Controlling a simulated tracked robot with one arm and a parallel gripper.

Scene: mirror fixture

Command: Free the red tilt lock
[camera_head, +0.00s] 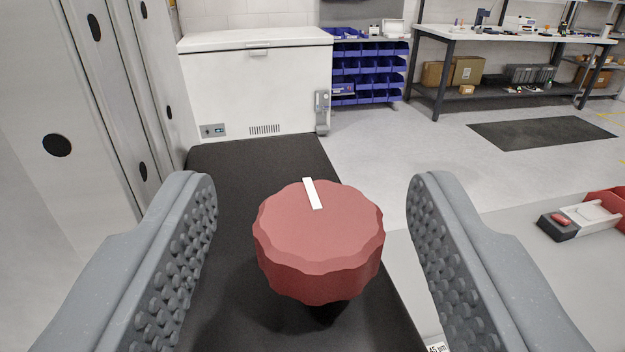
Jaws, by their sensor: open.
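The red tilt lock (320,245) is a scalloped round knob with a white line on its top face, at the centre of the head camera view. The white line points up and slightly left. My gripper (312,225) is open, with one grey studded finger to the left of the knob and one to the right. There is a clear gap on both sides, and neither finger touches the knob. The knob's underside and most of what it is mounted on are hidden.
A dark surface (255,165) lies beneath the knob. A grey wall panel with black round holes (57,145) stands close on the left. A red and grey part (580,218) lies on the right. A white chest (255,90), blue bins (368,70) and a workbench (510,35) stand farther back.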

